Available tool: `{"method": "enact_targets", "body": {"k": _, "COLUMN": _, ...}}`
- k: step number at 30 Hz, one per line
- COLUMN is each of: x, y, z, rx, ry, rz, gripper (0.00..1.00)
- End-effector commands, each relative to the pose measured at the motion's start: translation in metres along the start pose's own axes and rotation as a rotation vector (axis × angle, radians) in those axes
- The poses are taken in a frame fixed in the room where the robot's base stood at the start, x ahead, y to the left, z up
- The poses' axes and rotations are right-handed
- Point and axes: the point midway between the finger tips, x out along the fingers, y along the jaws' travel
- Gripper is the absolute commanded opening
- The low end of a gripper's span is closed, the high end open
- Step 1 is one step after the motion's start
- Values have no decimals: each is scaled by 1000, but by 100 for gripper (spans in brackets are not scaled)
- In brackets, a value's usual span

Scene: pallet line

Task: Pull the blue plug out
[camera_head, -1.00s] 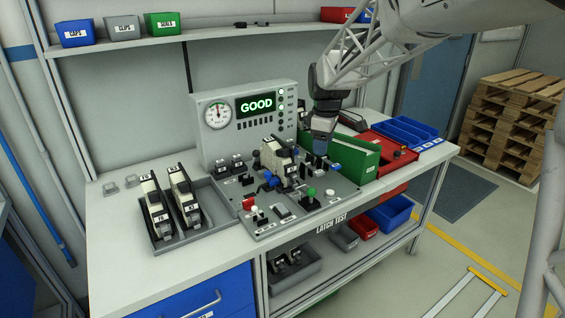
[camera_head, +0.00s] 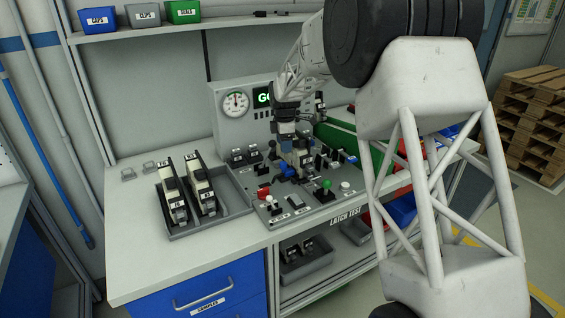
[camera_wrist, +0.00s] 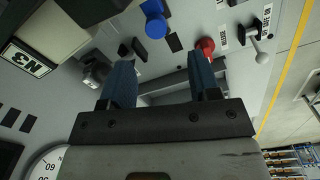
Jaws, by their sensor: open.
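A blue cylindrical piece, which looks like the blue plug (camera_wrist: 156,24), stands on the grey test panel near the top of the wrist view. My gripper (camera_wrist: 158,75) is open and empty, with two blue-padded fingers, and the blue piece lies beyond the fingertips, not between them. In the head view my gripper (camera_head: 287,128) is low over the panel, close to the black-and-white unit. Blue parts (camera_head: 287,171) show beside that unit; I cannot tell there which one is the plug. A second blue part (camera_head: 352,159) is at the panel's right.
A red knob (camera_wrist: 205,46) and a white-tipped lever (camera_wrist: 262,45) stand near the fingers. A gauge box (camera_head: 235,103) stands behind the panel, a grey tray (camera_head: 228,214) with two units to the left, a green bin (camera_head: 338,137) to the right.

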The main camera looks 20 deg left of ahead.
Motion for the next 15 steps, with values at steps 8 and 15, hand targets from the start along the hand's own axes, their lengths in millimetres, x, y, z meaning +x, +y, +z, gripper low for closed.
{"method": "enact_targets", "body": {"k": 8, "x": 6, "y": 7, "z": -5, "rx": -25, "ry": 0, "rz": -2, "gripper": 56}}
{"method": "enact_targets", "body": {"k": 15, "x": 6, "y": 6, "z": -5, "rx": -24, "ry": 0, "rz": -2, "gripper": 56}}
